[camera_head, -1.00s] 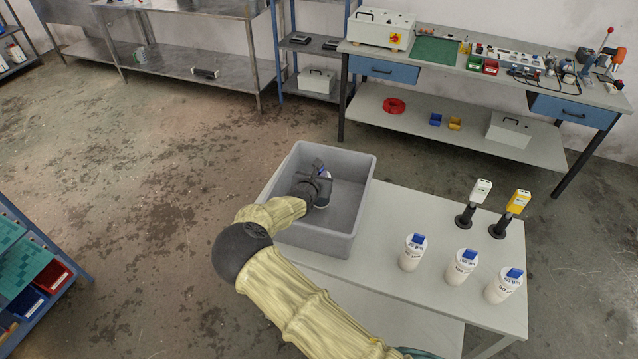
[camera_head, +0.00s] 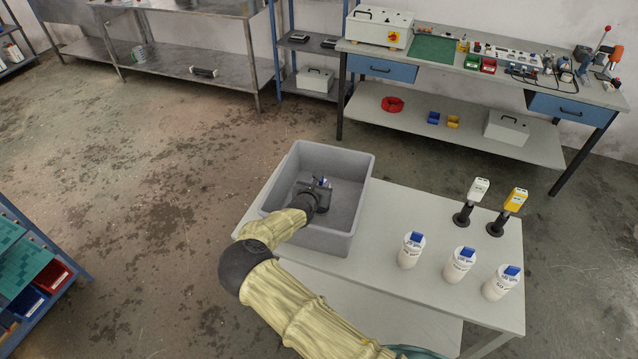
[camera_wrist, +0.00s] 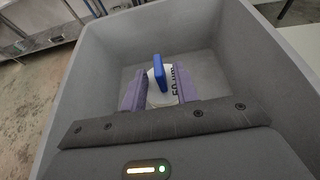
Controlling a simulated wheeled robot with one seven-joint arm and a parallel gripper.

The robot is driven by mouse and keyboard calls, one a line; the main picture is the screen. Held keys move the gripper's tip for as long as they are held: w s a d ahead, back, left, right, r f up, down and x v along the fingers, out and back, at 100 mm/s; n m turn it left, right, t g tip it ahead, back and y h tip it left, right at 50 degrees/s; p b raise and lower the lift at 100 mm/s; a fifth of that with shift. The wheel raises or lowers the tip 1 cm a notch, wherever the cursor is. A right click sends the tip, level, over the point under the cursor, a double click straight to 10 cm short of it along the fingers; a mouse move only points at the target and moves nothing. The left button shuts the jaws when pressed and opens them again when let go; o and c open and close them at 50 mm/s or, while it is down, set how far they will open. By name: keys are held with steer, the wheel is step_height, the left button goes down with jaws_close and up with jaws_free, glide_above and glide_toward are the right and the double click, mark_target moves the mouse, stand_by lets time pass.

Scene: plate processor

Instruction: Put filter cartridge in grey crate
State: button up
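The grey crate (camera_head: 347,243) stands on the left end of the table, open at the top. My gripper (camera_wrist: 162,93) is down inside the crate. A white filter cartridge (camera_wrist: 168,98) with a blue top tab sits between its two purple fingers, which close against it on both sides. Dark lettering shows on the cartridge's side.
Several things stand on the table (camera_head: 385,215) right of the crate: white cartridges with blue tabs (camera_head: 411,251) and two handheld devices, one white (camera_head: 478,189) and one yellow (camera_head: 515,200), on black stands. A workbench (camera_head: 440,55) is behind.

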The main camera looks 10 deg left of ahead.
steer(key=shift+w+a, duration=0.1)
steer(key=shift+w+r, duration=0.1)
steer(key=shift+r, duration=0.1)
steer(key=shift+s+a, duration=0.1)
steer(key=shift+s, duration=0.15)
steer(key=b+v, duration=0.2)
steer(key=v, duration=0.9)
steer(key=shift+s, duration=0.35)
steer(key=shift+w+d+r, duration=0.1)
steer(key=shift+w+d, duration=0.05)
steer(key=shift+d, duration=0.1)
